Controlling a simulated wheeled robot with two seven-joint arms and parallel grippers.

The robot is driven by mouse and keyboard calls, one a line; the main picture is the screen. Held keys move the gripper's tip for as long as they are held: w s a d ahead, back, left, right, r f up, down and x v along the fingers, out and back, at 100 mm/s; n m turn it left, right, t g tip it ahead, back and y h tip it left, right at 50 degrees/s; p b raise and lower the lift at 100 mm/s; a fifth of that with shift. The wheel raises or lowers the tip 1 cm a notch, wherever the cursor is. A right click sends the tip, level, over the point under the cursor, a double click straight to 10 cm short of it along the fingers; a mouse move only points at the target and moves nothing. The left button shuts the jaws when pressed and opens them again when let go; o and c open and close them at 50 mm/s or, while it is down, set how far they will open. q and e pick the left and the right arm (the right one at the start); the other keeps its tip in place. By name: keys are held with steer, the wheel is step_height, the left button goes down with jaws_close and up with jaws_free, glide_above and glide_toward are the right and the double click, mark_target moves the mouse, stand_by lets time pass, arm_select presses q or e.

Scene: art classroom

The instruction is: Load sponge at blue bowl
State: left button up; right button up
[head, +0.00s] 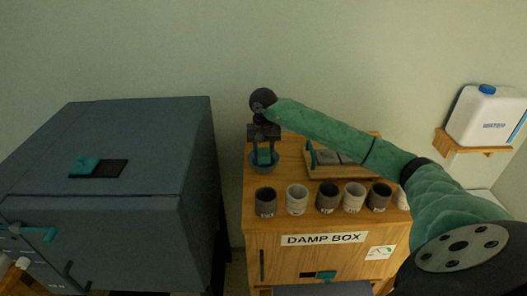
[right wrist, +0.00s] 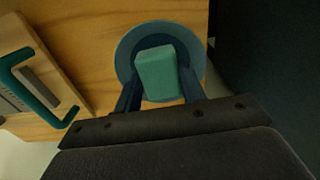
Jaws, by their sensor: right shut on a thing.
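The sponge (right wrist: 157,74) is a teal-green block between the two fingers of my right gripper (right wrist: 160,82), which is shut on it. The blue bowl (right wrist: 191,43) is round and lies directly behind the sponge in the right wrist view. In the head view my right gripper (head: 264,150) points down over the blue bowl (head: 264,170), with the green sponge (head: 264,157) between its fingers. The sponge overlaps the bowl's inside in both views. I cannot tell whether it touches the bowl's bottom. My left gripper is not in view.
The bowl is on a wooden damp box (head: 287,257). Several dark and pale cups (head: 297,199) stand along its front. A wooden tray (head: 345,171) with a teal handle is right of the bowl. A large grey cabinet (head: 120,150) stands left, across a gap.

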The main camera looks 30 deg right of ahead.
mark_target(263, 152)
steer(key=shift+f+b, duration=0.5)
steer(key=shift+b, duration=0.05)
stand_by(0.8)
steer(key=shift+s+f+b, duration=0.1)
steer(key=shift+f+b, duration=0.05)
steer(key=shift+b, duration=0.4)
stand_by(2.5)
steer(key=shift+r, duration=0.85)
steer(key=shift+r+p, duration=0.3)
steer(key=shift+r, duration=2.45)
